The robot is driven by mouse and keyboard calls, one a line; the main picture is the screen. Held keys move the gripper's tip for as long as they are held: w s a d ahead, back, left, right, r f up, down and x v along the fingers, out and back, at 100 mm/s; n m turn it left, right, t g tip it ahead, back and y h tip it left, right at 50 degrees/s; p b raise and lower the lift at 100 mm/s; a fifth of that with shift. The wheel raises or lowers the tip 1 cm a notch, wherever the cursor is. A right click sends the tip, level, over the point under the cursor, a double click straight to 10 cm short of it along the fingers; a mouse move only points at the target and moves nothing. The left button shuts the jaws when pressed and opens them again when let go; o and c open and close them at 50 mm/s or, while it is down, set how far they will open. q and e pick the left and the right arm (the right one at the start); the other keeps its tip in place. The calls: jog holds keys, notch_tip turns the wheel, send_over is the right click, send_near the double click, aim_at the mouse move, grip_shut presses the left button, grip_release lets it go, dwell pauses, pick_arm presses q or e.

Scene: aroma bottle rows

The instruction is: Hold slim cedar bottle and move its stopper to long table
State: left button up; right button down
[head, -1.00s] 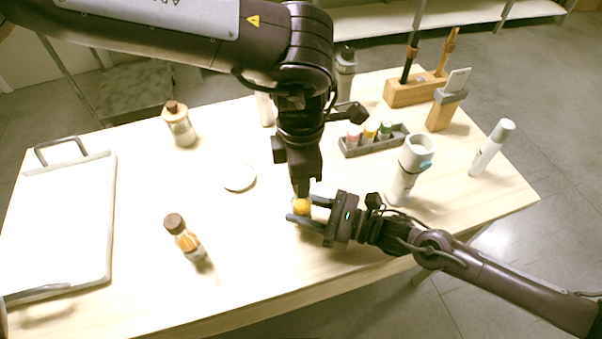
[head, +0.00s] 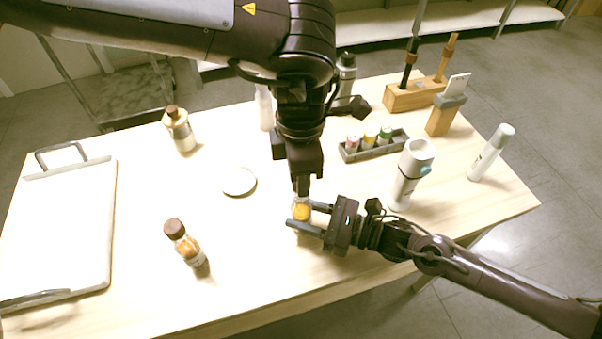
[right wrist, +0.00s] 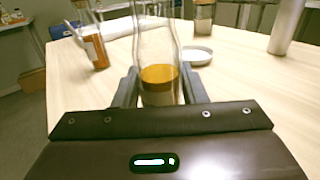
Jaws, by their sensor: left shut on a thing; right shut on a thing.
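A clear slim bottle (head: 302,213) with amber liquid in its lower part stands upright near the front middle of the wooden table. In the right wrist view it (right wrist: 158,50) rises between the fingers, its top cut off by the frame. My right gripper (head: 305,217) is shut on this bottle from the right, around its lower part. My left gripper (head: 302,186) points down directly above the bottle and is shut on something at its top. The stopper is hidden by the left fingers. I cannot tell whether it is clear of the neck.
The table (head: 130,265) holds a brown-capped bottle (head: 186,243), another bottle (head: 180,130), a white round dish (head: 239,181), a white board (head: 55,235), a vial rack (head: 373,145), a white dispenser (head: 411,172) and a white tube (head: 490,152).

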pick_arm(q)
jog(key=shift+r, duration=0.1)
jog(key=shift+r, duration=1.9)
pick_arm(e)
jog(key=c, duration=0.8)
grip_release()
jog(key=shift+d, duration=0.1)
